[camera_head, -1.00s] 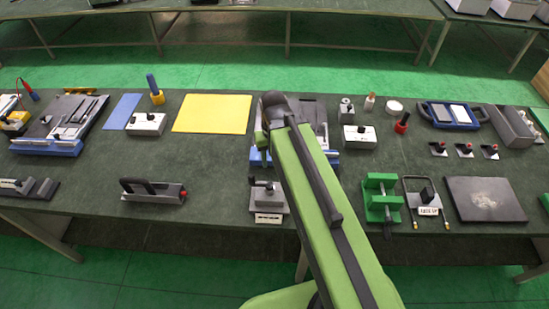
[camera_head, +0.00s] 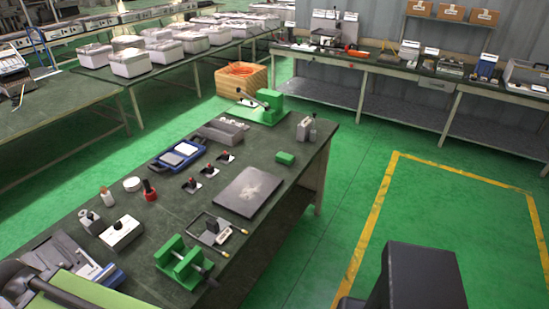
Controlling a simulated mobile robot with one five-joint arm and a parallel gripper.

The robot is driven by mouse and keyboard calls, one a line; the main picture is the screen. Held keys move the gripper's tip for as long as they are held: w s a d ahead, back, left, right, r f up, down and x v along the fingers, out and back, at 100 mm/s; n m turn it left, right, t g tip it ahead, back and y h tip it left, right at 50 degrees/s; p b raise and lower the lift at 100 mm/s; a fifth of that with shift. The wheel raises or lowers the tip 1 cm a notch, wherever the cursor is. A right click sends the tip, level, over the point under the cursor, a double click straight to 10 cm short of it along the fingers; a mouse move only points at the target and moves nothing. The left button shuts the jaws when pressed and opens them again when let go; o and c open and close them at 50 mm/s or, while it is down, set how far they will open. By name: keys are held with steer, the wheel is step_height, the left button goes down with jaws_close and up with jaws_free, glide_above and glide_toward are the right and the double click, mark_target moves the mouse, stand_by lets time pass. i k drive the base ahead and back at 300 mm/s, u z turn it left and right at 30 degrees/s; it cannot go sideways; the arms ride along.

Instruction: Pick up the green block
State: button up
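The small green block (camera_head: 285,158) lies on the dark green table near its far right edge. It is to the right of the black plate (camera_head: 248,191) and left of a small grey upright device (camera_head: 305,129). Bare table surrounds it. My green arm shows only at the lower left corner of the view, far from the block. My gripper is outside the view.
A green clamp (camera_head: 184,262) and a wire-framed device (camera_head: 215,231) stand near the front table edge. A green lever press (camera_head: 262,106) stands at the far end. Floor to the right, with a yellow line (camera_head: 385,185), is mostly open.

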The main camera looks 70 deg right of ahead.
mark_target(286, 159)
steer(key=z, duration=2.15)
steer(key=k, duration=0.95)
steer(key=z, duration=0.35)
steer(key=i, duration=1)
steer(key=z, duration=1.5)
